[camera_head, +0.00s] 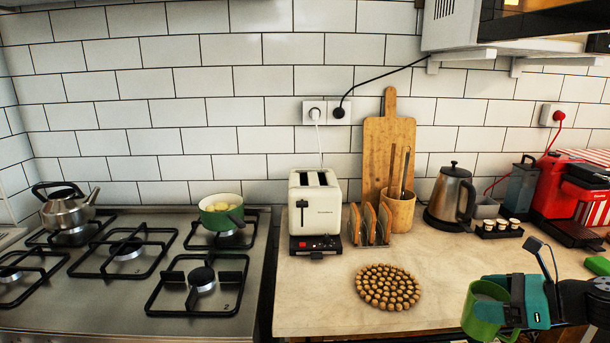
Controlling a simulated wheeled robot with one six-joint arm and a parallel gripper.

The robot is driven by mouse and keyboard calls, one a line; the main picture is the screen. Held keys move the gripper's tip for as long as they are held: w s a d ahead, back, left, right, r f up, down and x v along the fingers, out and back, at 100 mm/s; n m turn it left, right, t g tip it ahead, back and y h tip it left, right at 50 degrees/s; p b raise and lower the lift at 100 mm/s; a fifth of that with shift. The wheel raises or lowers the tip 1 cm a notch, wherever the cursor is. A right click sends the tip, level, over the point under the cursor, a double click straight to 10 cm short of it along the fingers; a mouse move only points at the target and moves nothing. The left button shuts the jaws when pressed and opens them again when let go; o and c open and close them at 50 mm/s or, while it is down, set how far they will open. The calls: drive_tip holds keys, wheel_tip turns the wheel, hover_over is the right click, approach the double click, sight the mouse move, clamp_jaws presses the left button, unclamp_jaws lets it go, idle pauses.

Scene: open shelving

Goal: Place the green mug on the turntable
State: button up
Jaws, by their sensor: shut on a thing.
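The green mug (480,312) is at the lower right, in front of the counter's front edge or over it; I cannot tell its exact height. My gripper (518,303), with teal and black parts, comes in from the right and is shut on the mug. The mug's right side is hidden by the jaws, and its opening faces up, slightly tilted. I cannot make out a turntable for certain. A white appliance with a dark front (480,28) sits on a bracketed shelf at the upper right; its inside is mostly out of view.
A round wooden-bead trivet (388,287) lies on the counter (310,300). Behind it stand a toaster (315,208), toast rack (370,224), utensil pot (397,212), kettle (450,198) and red coffee machine (572,200). The stove (60,315) is left. Counter around the trivet is clear.

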drive_tip(key=a+f, duration=0.5)
drive_tip(key=f, duration=0.6)
drive_tip(key=shift+s+a+f, duration=0.2)
drive_tip(key=shift+a+f, duration=0.1)
drive_tip(key=shift+f, duration=0.05)
idle(0.5)
